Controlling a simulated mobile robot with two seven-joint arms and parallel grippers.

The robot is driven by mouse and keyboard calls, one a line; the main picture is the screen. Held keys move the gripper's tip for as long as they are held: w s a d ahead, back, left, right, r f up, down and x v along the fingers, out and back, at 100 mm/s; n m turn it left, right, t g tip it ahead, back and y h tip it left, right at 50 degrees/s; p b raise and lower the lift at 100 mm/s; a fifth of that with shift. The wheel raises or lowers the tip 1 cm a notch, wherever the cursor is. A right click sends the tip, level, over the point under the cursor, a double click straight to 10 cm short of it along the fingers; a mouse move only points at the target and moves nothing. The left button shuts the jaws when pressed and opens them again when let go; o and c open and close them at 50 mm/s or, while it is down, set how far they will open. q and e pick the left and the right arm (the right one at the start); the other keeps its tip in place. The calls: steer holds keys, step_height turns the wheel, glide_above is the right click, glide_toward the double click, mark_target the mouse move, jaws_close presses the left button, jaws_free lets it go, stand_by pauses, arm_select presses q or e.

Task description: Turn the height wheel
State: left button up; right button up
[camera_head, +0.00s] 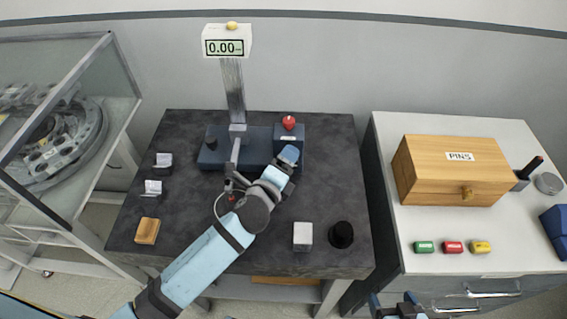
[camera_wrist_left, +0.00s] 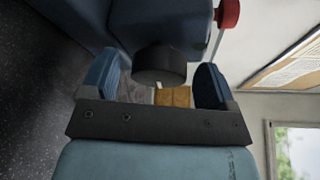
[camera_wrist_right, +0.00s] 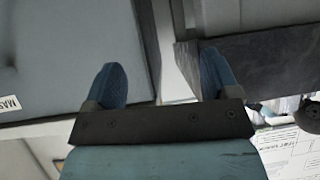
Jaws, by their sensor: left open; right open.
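A dark height gauge stands at the back of the black table, with a blue base (camera_head: 259,143), a post (camera_head: 234,90) and a display (camera_head: 227,43) reading 0.00. A red knob (camera_head: 289,123) tops its right block and also shows in the left wrist view (camera_wrist_left: 229,13). The black wheel (camera_wrist_left: 160,64) shows in the left wrist view, on the block's side; my gripper hides it in the head view. My left gripper (camera_head: 287,158) is open, its fingers on either side of the wheel; contact cannot be told. My right gripper (camera_head: 397,303) is open and empty at the bottom edge.
Small blocks and a wooden piece (camera_head: 147,231) lie at the table's left. A white block (camera_head: 303,235) and black cylinder (camera_head: 341,235) stand front right. The right cabinet bears a wooden pins box (camera_head: 425,180) and coloured pieces. A glass case (camera_head: 75,110) stands left.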

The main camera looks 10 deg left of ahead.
arm_select(q)
steer(key=b+v, duration=0.1)
steer(key=v, duration=1.1)
steer(key=shift+s, duration=0.4)
steer(key=shift+s+a+r, duration=0.15)
steer(key=shift+s, duration=0.35)
